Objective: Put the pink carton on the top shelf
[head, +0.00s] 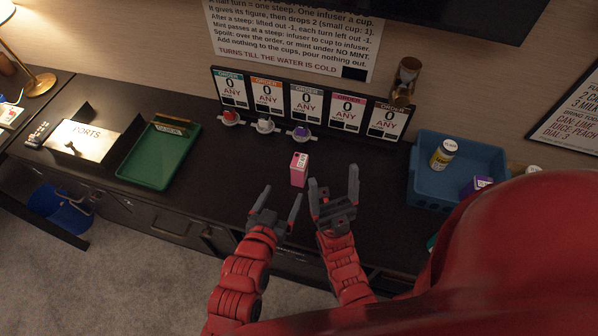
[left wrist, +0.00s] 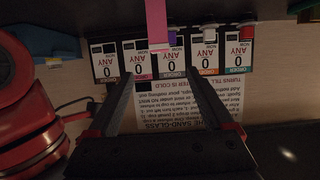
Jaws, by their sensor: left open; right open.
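The pink carton (head: 299,169) stands upright on the dark counter, in front of the order cards. My left gripper (head: 283,194) is open and empty, just in front of the carton and a little to its left. In the left wrist view the carton (left wrist: 157,24) shows as a pink strip at the top, beyond the open fingers (left wrist: 160,78). My right gripper (head: 333,181) is open and empty, to the right of the carton and close to my left gripper. I cannot make out a top shelf in either view.
A blue bin (head: 424,195) with a bottle (head: 443,154) and a purple item stands on the right. A green tray (head: 150,172) lies on the left. Several order cards (head: 307,103) stand behind, with small topped items (head: 265,126) before them. A blue bucket (head: 60,207) sits low left.

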